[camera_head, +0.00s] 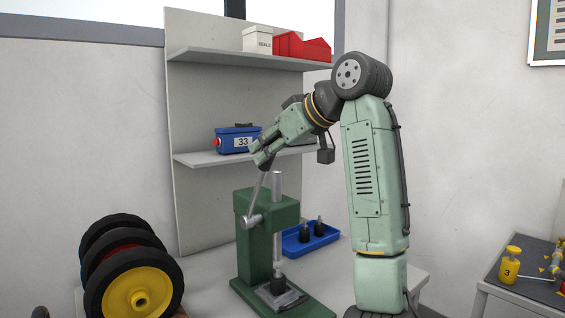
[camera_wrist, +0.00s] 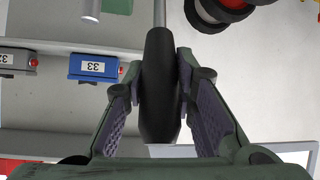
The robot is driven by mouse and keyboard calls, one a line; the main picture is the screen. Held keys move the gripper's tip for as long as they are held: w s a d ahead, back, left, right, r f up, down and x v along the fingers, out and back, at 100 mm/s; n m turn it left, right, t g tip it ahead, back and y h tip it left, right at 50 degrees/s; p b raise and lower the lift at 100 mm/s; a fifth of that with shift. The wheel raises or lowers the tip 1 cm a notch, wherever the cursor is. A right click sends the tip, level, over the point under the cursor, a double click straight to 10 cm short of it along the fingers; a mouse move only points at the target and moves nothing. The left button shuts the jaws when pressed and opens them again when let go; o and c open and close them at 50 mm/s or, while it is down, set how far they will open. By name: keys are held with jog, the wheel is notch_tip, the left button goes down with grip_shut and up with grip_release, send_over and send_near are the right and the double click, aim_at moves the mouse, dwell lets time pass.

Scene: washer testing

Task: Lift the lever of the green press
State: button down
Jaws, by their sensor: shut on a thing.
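The green press (camera_head: 262,235) stands on the table in the head view. Its lever (camera_head: 260,190) points up from the pivot on the press's side, leaning slightly to the right. My gripper (camera_head: 262,156) is at the top end of the lever. In the wrist view, my gripper (camera_wrist: 161,95) has its two fingers on both sides of the lever's dark handle (camera_wrist: 160,75) and is shut on it. In the head view the handle is largely hidden by the fingers. A small dark part (camera_head: 278,284) sits under the press's ram.
A blue tray (camera_head: 295,247) with dark parts lies behind the press. A shelf (camera_head: 205,158) carries a blue box marked 33 (camera_head: 235,140). Wheels (camera_head: 135,265) stand at left. A side table with a yellow weight (camera_head: 510,265) is at right.

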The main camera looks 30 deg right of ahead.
jog(key=shift+w+a+r+g, duration=0.1)
jog(key=shift+w+r+g, duration=0.25)
jog(key=shift+w, duration=0.35)
jog(key=shift+w+a+r+g, duration=0.1)
jog(key=shift+w+r+g, duration=0.1)
jog(key=shift+w+g, duration=0.4)
jog(key=shift+w+r+g, duration=0.25)
jog(key=shift+w+r, duration=0.05)
jog(key=shift+w, duration=0.55)
jog(key=shift+r, duration=0.1)
jog(key=c, duration=1.3)
grip_release()
jog(key=shift+w, duration=0.15)
jog(key=shift+c, duration=0.2)
jog(key=v, duration=0.7)
jog(key=shift+s+r, duration=0.1)
jog(key=shift+s, duration=0.15)
